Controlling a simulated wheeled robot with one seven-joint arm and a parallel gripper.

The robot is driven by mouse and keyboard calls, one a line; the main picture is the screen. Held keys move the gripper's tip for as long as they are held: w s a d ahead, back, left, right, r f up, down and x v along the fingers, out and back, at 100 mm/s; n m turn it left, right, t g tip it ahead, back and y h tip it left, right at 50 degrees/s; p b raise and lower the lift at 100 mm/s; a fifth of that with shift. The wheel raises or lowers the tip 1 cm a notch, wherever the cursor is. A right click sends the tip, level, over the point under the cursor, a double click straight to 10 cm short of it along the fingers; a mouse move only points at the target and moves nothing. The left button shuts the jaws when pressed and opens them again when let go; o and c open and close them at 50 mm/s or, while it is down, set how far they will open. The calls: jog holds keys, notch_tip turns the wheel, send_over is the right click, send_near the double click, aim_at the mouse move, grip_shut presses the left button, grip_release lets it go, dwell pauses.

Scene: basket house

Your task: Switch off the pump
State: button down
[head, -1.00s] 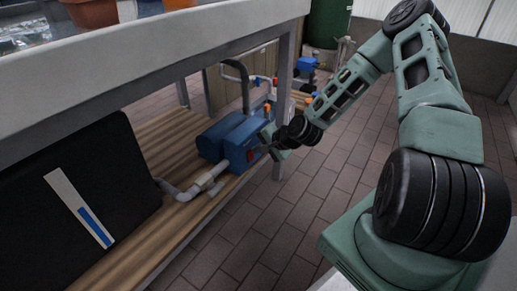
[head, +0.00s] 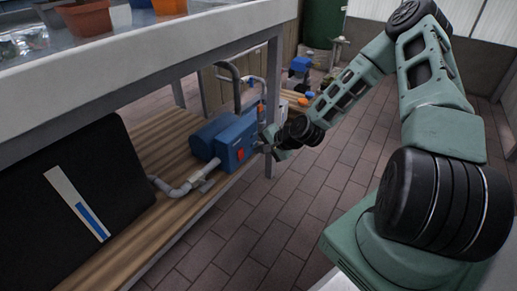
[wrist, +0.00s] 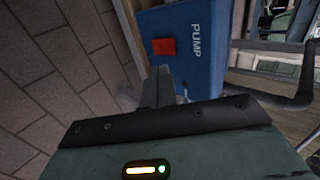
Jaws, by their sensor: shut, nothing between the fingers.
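The blue pump (head: 226,138) sits on the wooden lower shelf under the table in the head view. Its red switch (head: 240,155) shows on the face towards the aisle. In the wrist view the pump (wrist: 205,72) carries the word PUMP, and the red switch (wrist: 164,47) is a plain red rectangle; I cannot tell its on or off position. My gripper (head: 264,147) is just right of that face, by the table leg. In the wrist view my gripper (wrist: 158,75) is shut and empty, its tips below the switch and apart from it in the picture.
The table leg (head: 272,105) stands close beside my gripper. Grey pipes (head: 183,188) run from the pump along the shelf. A black panel (head: 80,195) leans at the left. The tiled floor (head: 300,215) at the right is clear.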

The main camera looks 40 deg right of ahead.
jog(key=w+r+p+v, duration=0.1)
jog(key=p+v, duration=0.2)
jog(key=v, duration=0.5)
jog(key=shift+a, duration=0.2)
jog(key=s+a+r+n+g, duration=0.35)
jog(key=a+n, duration=0.25)
jog(key=a, duration=0.3)
jog(key=s+a+r+n+g, duration=0.3)
jog(key=s+a+r+n, duration=0.15)
jog(key=a, duration=0.35)
jog(key=s+a+r+n+g+h+p, duration=0.1)
jog(key=s+a+r+n, duration=0.55)
jog(key=s, duration=0.25)
jog(key=s+a+r+n+g+h, duration=0.2)
jog(key=s+a+r+n, duration=0.4)
jog(key=s, duration=0.4)
notch_tip(320, 180, up, 37)
jog(key=d+m+p, duration=0.1)
jog(key=p, duration=3.6)
jog(key=shift+w+d+r+m, duration=0.2)
jog(key=shift+w+m, duration=0.1)
jog(key=shift+w, duration=0.05)
